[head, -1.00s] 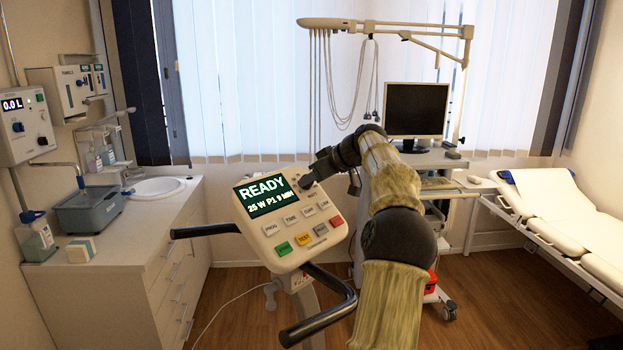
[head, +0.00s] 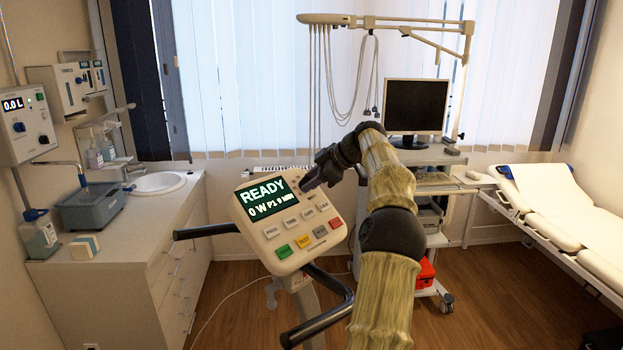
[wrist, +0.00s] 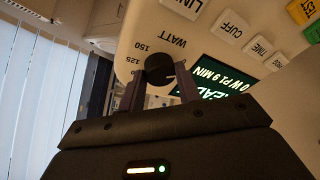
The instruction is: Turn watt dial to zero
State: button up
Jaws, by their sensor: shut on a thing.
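The ergometer console (head: 290,222) stands on a post in front of me. Its screen (head: 266,198) reads READY, 0 W, P1, 9 MIN. The black watt dial (wrist: 159,68) shows in the wrist view beside the label WATT and the scale marks 125 and 150. My gripper (wrist: 158,90) is shut on the dial, one finger on each side of it. In the head view my gripper (head: 308,183) is at the console's upper right corner and hides the dial.
A cart with a monitor (head: 417,107) stands behind, and a couch (head: 560,215) is at the right.

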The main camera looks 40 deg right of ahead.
jog(key=shift+r, duration=0.25)
jog(key=o, duration=1)
jog(key=shift+c, duration=0.2)
jog(key=shift+f, duration=0.15)
jog(key=shift+s, duration=0.1)
jog(key=p+v, duration=0.3)
jog(key=v, duration=1.4)
jog(key=shift+p, duration=0.4)
jog(key=shift+d, duration=0.1)
